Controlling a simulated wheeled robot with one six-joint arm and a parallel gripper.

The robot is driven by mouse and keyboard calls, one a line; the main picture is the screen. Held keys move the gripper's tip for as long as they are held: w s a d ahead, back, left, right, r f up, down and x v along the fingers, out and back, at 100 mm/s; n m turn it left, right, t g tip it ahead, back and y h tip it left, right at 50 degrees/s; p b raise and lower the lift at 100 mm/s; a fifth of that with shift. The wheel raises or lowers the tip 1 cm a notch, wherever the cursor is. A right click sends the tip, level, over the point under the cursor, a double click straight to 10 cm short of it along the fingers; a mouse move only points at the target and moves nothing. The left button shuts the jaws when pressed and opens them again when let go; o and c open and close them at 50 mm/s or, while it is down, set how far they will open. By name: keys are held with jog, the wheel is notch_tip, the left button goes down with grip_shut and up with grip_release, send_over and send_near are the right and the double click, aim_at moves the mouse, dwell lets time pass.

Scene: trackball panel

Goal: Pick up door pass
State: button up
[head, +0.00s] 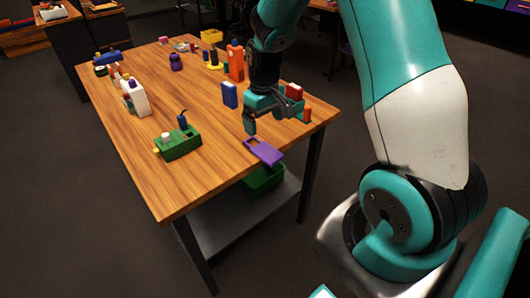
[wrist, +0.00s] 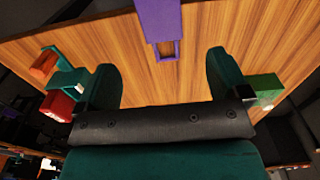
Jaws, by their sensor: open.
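The door pass appears to be the flat purple piece (head: 266,153) with a slot in one end. It lies at the table's near right edge and seems to stick out past it. In the wrist view the purple pass (wrist: 160,18) is at the top centre, its slotted end pointing toward my gripper. My gripper (head: 272,117) is above the table, just behind the pass in the head view. In the wrist view my gripper (wrist: 161,75) has its two fingers wide apart, with only bare wood between them. It is apart from the pass.
A blue block (head: 229,95), a red block (head: 294,91) and an orange bottle (head: 235,62) stand near my gripper. A green box (head: 178,143) and a white bottle (head: 138,97) stand left. A green bin (head: 263,180) sits below the table edge. The wooden table (head: 200,105) is clear in the middle.

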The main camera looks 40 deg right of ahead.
aim_at(264, 150)
notch_tip(264, 150, down, 10)
jog(key=shift+w+a+r+p, duration=0.1)
jog(key=shift+r+p, duration=0.15)
jog(key=shift+p, duration=0.05)
jog(key=shift+c, duration=0.4)
jog(key=c, duration=0.9)
